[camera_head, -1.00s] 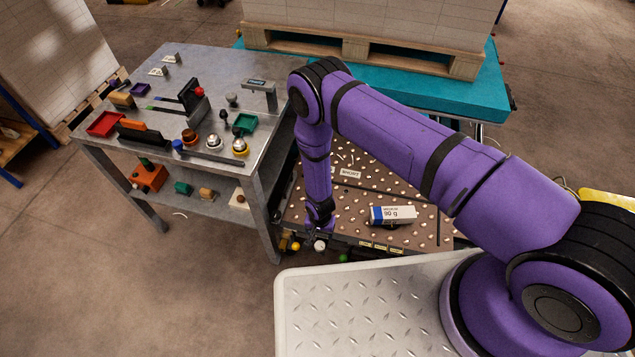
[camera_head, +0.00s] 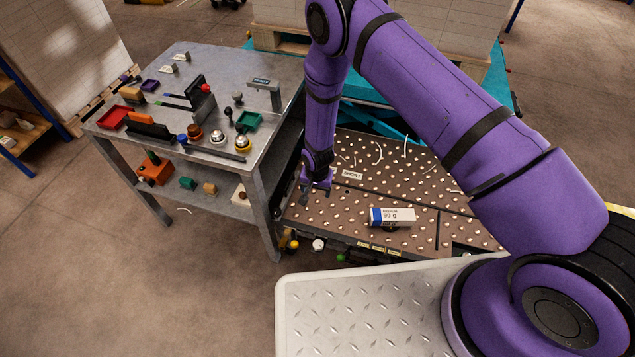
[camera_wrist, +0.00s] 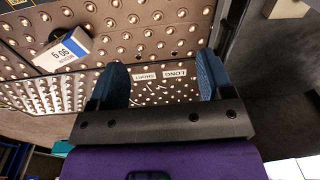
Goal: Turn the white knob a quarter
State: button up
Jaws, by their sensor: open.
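The white knob (camera_head: 318,245) sits on the front edge of the ball-studded table in the head view, between a yellow knob and a green one. I cannot make it out in the wrist view. My gripper (camera_head: 306,199) is above the left part of the table, behind and above the white knob and apart from it. In the wrist view my gripper (camera_wrist: 160,82) shows two blue-padded fingers spread wide, with nothing between them but the table surface and labels beyond.
A ream marked 90 g (camera_head: 392,217) lies on the ball table (camera_head: 345,219). A yellow knob (camera_head: 292,244) and a green knob (camera_head: 341,257) flank the white one. A grey workbench (camera_head: 215,68) with tools and bins stands at left. A pale tread-plate deck (camera_head: 350,310) lies in front.

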jog(key=shift+w+d+r, duration=0.1)
jog(key=shift+w+r, duration=0.15)
jog(key=shift+r, duration=0.6)
jog(key=shift+w+d+r, duration=0.1)
jog(key=shift+w+r, duration=0.1)
jog(key=shift+r, duration=0.65)
jog(key=n+t+h, duration=0.1)
jog(key=n+t, duration=0.1)
jog(key=t, duration=0.2)
send_near(318, 244)
jog(key=x, duration=0.9)
jog(key=shift+d, duration=0.1)
